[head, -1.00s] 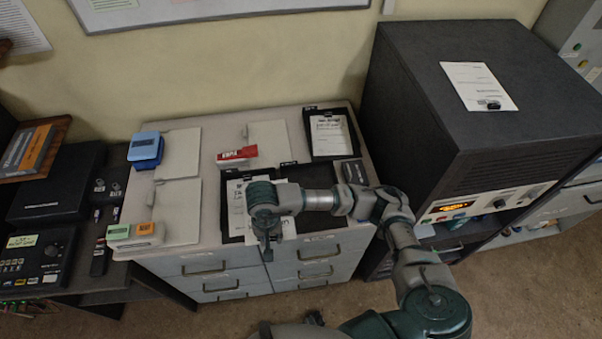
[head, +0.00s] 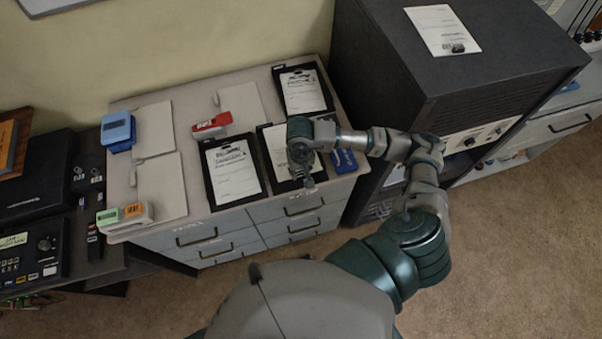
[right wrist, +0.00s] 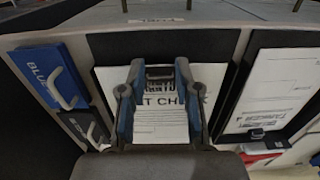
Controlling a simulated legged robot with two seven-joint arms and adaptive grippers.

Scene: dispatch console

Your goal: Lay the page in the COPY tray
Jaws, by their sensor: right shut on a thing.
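A white page (head: 277,150) with printed text lies over the front right black tray (head: 292,185). My right gripper (head: 306,178) is above this tray, shut on the page. In the right wrist view the page (right wrist: 160,120) shows between and beside the fingers (right wrist: 160,73), with the dark tray (right wrist: 215,42) around it. I cannot tell whether the page rests on the tray floor. A front left black tray (head: 214,202) and a back black tray (head: 279,72) each hold a printed page. The tray labels are too small to read, so I cannot tell which is COPY. My left gripper is not in view.
A blue item (head: 343,160) stands close to the right of the front right tray. A red-topped box (head: 212,124), a blue-topped box (head: 117,130) and pale folders (head: 158,185) share the cabinet top. A tall black cabinet (head: 400,60) stands to the right.

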